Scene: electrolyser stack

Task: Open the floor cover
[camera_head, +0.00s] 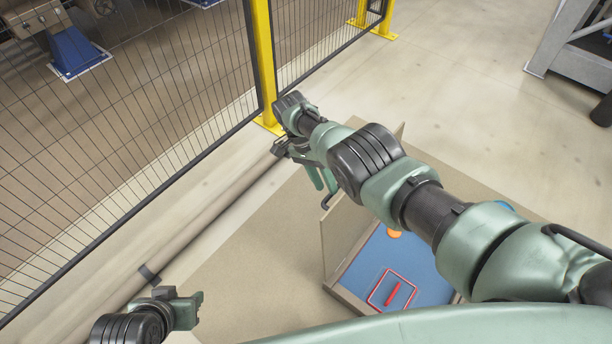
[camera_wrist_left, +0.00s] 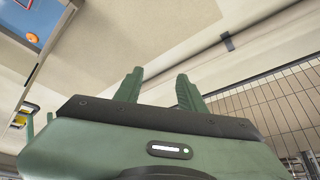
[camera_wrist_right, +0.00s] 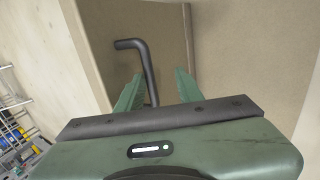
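The floor cover (camera_head: 342,232) is a thin beige panel. It stands roughly upright along the left side of a floor opening with a blue bottom (camera_head: 385,258). A black bent handle (camera_wrist_right: 147,66) sticks out from the cover. My right gripper (camera_head: 322,180) is at the cover's left face, its fingers apart. In the right wrist view the handle's lower end shows between these fingers (camera_wrist_right: 158,90), with visible gaps. My arm hides part of the cover and the opening. My left gripper (camera_head: 198,308) is low at the left, open and empty in the left wrist view (camera_wrist_left: 160,90).
Inside the opening lie a red frame (camera_head: 372,300) with a red bar (camera_head: 392,294) and an orange disc (camera_head: 394,234). A beige surround (camera_head: 250,270) lies around it. A mesh fence (camera_head: 150,120) with a yellow post (camera_head: 264,60) stands left.

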